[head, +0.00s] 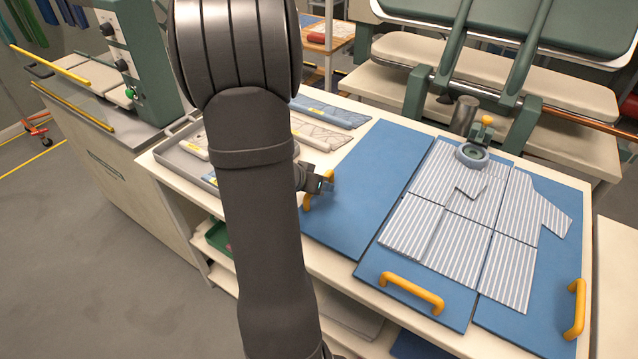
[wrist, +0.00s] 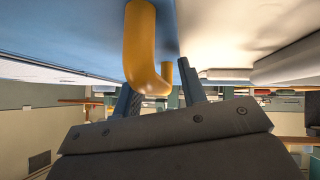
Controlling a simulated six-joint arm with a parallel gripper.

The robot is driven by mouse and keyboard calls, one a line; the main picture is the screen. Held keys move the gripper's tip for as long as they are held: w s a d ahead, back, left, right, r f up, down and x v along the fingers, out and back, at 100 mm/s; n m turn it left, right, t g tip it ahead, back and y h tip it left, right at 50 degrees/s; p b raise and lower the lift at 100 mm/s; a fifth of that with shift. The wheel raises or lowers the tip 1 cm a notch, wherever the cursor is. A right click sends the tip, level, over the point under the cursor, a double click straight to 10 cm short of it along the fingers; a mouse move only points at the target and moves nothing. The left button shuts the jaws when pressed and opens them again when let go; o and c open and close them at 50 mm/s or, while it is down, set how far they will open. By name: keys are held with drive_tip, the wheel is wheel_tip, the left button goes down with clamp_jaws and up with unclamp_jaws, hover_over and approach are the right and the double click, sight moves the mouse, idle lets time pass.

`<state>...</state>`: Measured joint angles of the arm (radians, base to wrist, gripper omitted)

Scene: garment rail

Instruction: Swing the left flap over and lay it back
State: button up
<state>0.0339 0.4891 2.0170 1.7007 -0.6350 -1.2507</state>
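The left flap (head: 358,185) is a blue panel lying flat at the left of the folding board, with nothing on it. Its yellow handle (head: 307,204) is at its left edge, and shows large in the wrist view (wrist: 145,45). My gripper (head: 326,187) is at this handle. In the wrist view my gripper (wrist: 157,92) has its fingers apart, with the handle in view between them and a gap by the right finger. A striped shirt (head: 465,255) lies on the middle and right panels; its left side is straight, with no sleeve spread on the left flap.
A grey round weight (head: 473,155) sits at the shirt's collar. The middle panel has a yellow handle (head: 411,293) in front, the right panel one at right (head: 575,308). A grey tray (head: 178,160) with folded garments stands left, partly behind my arm. A pressing machine (head: 500,70) stands behind.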

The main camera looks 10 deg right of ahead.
drive_tip(key=v, duration=1.7)
drive_tip(key=shift+r, duration=0.2)
drive_tip(key=shift+s, duration=0.1)
drive_tip(key=x, duration=1.7)
drive_tip(key=shift+f, duration=0.15)
